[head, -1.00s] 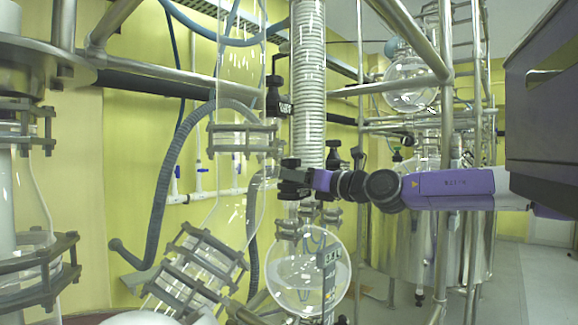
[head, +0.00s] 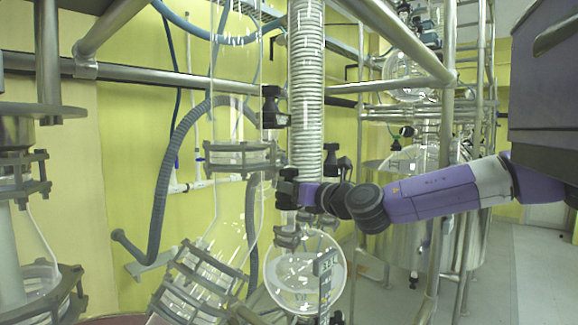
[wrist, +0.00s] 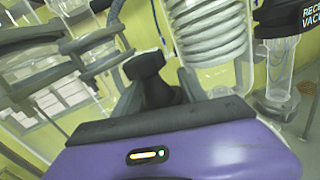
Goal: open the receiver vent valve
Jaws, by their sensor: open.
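My gripper (head: 287,190) is in front of the lower end of the coiled glass condenser (head: 306,90), above the round glass receiver flask (head: 290,285). In the wrist view my gripper (wrist: 158,92) is open, its dark fingers apart. A black knob (wrist: 148,68) with a wide top and narrower neck shows between or just beyond the fingers; it looks like the vent valve, though I see no label on it. I cannot tell whether the fingers touch it. In the head view my gripper hides this spot.
The condenser coil (wrist: 208,30) stands close beyond the right finger. A black block lettered "RECE… VAC…" (wrist: 290,14) is at the upper right. Clamped glass flanges (wrist: 50,60) crowd the left. Steel frame tubes (head: 440,160) stand near my arm. Free floor (head: 520,270) lies right.

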